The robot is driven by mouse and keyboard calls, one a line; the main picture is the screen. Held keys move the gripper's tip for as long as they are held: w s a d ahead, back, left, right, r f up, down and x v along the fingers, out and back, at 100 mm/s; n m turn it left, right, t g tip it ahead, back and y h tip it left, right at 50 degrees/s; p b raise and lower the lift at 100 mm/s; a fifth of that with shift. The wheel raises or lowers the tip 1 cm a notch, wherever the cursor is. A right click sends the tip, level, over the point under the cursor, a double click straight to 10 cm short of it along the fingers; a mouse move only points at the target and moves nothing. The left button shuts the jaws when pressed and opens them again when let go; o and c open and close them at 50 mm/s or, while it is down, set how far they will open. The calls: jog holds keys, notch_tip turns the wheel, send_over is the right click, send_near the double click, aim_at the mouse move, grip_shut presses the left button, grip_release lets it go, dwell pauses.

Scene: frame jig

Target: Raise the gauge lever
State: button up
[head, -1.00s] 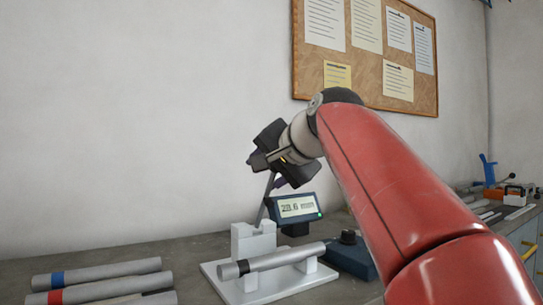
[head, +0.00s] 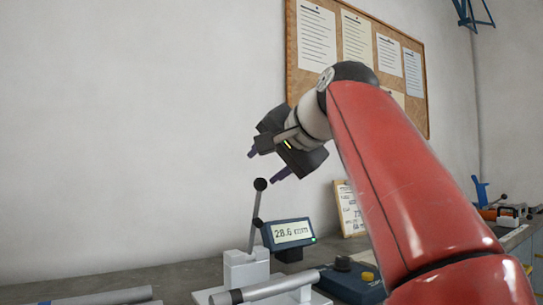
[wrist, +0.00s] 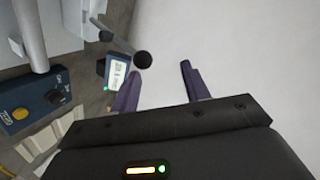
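The gauge lever (head: 257,215) is a thin grey rod with a black ball knob. It stands nearly upright on the white jig (head: 245,270), leaning slightly right. My gripper (head: 266,167) is just above the knob in the head view, its fingers apart and empty. In the wrist view the lever's black knob (wrist: 142,60) is ahead of my open gripper (wrist: 158,82), nearer the left finger. The gauge display (head: 291,233) beside the lever reads about 28.6. A grey tube (head: 270,290) with a black band rests on the jig.
A dark blue control box (head: 350,280) with a yellow button sits right of the jig. Another grey tube (head: 105,297) lies at the front left. A notice card (head: 348,208) stands behind. The wall area left of my gripper is clear.

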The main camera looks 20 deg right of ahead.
jog(key=shift+s+d+r, duration=0.15)
jog(key=shift+s+r, duration=0.2)
jog(key=shift+r, duration=0.2)
jog(key=v, duration=0.7)
jog(key=shift+s, duration=0.35)
jog(key=shift+s+d+r, duration=0.1)
jog(key=shift+d+r, duration=0.05)
